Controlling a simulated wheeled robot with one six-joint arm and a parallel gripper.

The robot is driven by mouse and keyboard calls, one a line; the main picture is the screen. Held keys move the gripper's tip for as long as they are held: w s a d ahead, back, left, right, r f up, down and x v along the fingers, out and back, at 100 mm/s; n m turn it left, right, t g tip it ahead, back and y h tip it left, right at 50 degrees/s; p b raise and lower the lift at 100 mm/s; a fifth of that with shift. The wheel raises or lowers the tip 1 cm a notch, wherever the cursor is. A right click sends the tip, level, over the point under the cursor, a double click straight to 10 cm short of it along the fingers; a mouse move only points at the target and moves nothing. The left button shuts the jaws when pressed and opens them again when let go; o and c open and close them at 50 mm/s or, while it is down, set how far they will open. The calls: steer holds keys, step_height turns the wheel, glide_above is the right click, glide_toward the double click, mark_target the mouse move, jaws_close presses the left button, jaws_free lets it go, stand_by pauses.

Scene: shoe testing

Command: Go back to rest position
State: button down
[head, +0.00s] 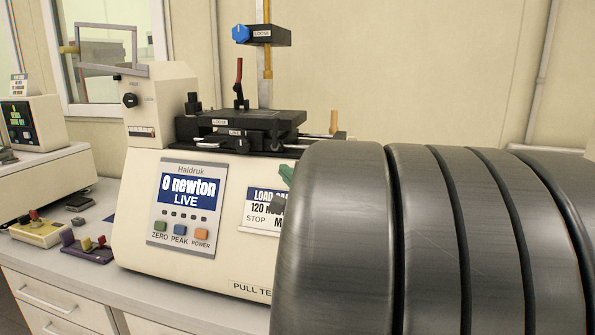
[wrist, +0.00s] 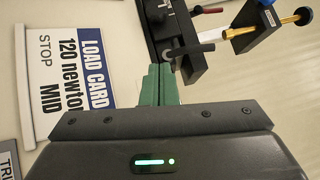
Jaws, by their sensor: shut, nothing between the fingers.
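My gripper (wrist: 160,84) shows in the wrist view as two green fingers pressed together with nothing between them. In the head view a small green part of my gripper (head: 287,173) shows beside the load card, mostly hidden behind my own dark arm. The pull tester (head: 135,215) stands on the bench, and its screen (head: 186,189) reads "0 newton LIVE". The load card (head: 260,210) on its front reads "120 newton", "STOP" and "MID". The card (wrist: 75,75) shows in full to the left of my fingers in the wrist view.
The tester's clamp stage (head: 245,125) carries a red-handled lever (head: 239,78) and has an upper block (head: 270,35) with a blue knob on a post above. A second machine (head: 35,135) and small fixtures (head: 85,245) sit on the bench at left. My arm fills the right foreground.

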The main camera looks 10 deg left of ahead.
steer(key=shift+s+d, duration=0.3)
steer(key=shift+w, duration=0.1)
steer(key=p, duration=0.3)
glide_toward(251, 147)
steer(key=w, duration=0.3)
steer(key=shift+d+r, duration=0.15)
steer(key=shift+r, duration=0.1)
steer(key=a, duration=0.3)
steer(key=shift+w+r, duration=0.2)
steer(key=shift+w, duration=0.15)
steer(key=shift+a+p, duration=0.3)
steer(key=shift+a, duration=0.05)
steer(key=shift+s+d, duration=0.1)
